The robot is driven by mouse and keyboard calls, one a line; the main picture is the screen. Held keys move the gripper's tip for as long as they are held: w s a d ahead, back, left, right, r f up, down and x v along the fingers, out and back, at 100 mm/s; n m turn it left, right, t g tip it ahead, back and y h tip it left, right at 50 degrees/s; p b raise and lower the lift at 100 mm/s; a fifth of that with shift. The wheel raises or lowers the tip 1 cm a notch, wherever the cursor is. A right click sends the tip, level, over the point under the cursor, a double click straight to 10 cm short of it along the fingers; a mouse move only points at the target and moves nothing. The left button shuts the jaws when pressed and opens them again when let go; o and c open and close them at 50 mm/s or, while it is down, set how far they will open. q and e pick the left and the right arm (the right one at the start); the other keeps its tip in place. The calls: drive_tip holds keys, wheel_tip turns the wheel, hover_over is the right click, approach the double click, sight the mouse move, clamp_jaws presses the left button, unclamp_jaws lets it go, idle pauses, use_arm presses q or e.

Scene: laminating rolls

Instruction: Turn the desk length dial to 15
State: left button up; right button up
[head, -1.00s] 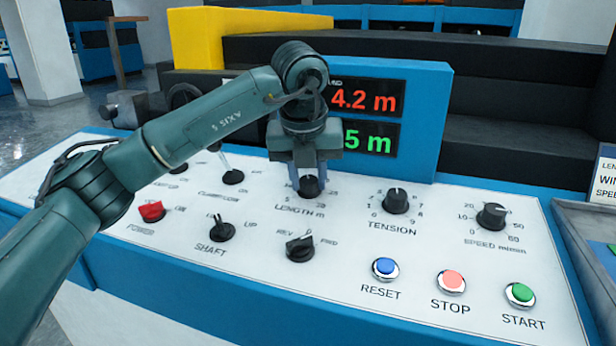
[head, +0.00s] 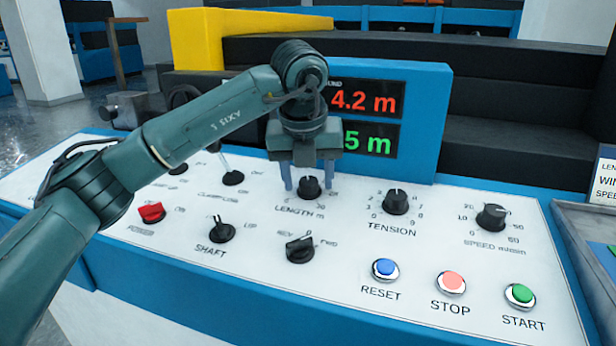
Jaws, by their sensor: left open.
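The length dial (head: 309,187) is a small black knob labelled LENGTH m on the white sloping desk panel (head: 340,290). My left gripper (head: 308,186) is open, its two blue-grey fingers pointing down on either side of the dial. I cannot tell whether the fingers touch it. The gripper covers most of the dial's scale, and its pointer setting is hard to read. A green display (head: 369,139) behind reads "5 m" in its visible part; its left part is hidden by my arm. The right gripper is not in view.
Right of the dial are the tension knob (head: 395,201) and speed knob (head: 491,217). In front are the shaft switch (head: 221,229), a black REV/FWD switch (head: 300,249) and the reset (head: 385,269), stop (head: 451,282) and start (head: 520,295) buttons. A red display (head: 365,98) reads 4.2 m.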

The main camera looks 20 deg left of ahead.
use_arm(q)
drive_tip(key=p+v, duration=0.1)
drive_tip(key=v, duration=1.2)
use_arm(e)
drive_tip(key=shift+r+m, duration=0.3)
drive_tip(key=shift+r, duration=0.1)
use_arm(q)
drive_tip(key=shift+f, duration=0.1)
